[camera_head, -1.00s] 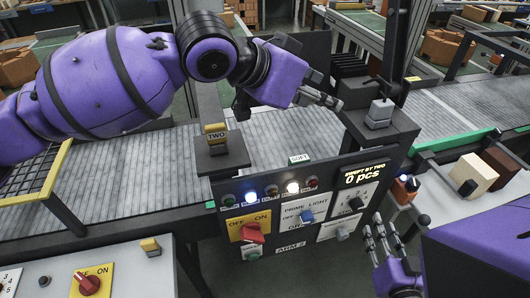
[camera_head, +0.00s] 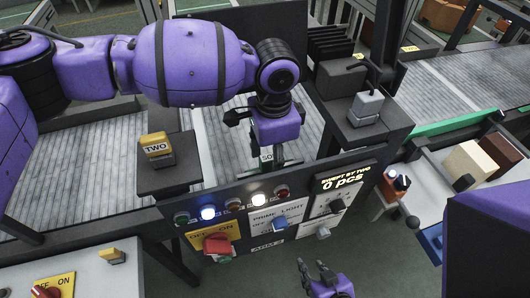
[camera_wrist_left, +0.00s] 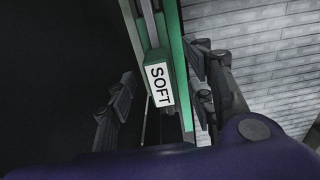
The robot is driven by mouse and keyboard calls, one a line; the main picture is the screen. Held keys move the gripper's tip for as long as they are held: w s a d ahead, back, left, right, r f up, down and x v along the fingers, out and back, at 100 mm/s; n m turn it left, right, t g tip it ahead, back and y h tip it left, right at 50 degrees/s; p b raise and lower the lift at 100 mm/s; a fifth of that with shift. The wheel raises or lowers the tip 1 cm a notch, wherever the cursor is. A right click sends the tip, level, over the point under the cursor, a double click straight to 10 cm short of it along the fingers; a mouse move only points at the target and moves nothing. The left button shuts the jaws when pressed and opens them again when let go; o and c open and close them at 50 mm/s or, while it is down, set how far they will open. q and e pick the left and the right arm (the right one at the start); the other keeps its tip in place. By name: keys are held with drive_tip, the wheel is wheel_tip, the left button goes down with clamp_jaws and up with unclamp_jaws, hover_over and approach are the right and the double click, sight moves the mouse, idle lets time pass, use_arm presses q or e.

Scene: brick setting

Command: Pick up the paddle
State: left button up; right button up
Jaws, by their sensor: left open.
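No thing is labelled as a paddle. A narrow green bar (camera_wrist_left: 177,62) with a white SOFT label (camera_wrist_left: 160,86) lies between my left gripper's fingers in the left wrist view. I cannot tell if it is the paddle. My left gripper (camera_wrist_left: 160,68) is open, one finger on each side of the bar, with gaps visible. In the head view my left gripper (camera_head: 268,150) points down behind the control panel, and the SOFT label (camera_head: 266,157) shows partly beside it. My right gripper (camera_head: 312,266) is open and empty in front of the panel, at the bottom.
The control panel (camera_head: 258,224) with lamps and switches stands in front of the grey conveyor (camera_head: 90,150). A yellow TWO block (camera_head: 157,147) stands on a dark pedestal. A grey device (camera_head: 366,106) sits on the right post. Blocks (camera_head: 468,160) lie at right.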

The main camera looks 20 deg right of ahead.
use_arm(q)
wheel_tip(320, 180, down, 5)
drive_tip(key=shift+w+f, duration=0.1)
clamp_jaws()
idle(0.4)
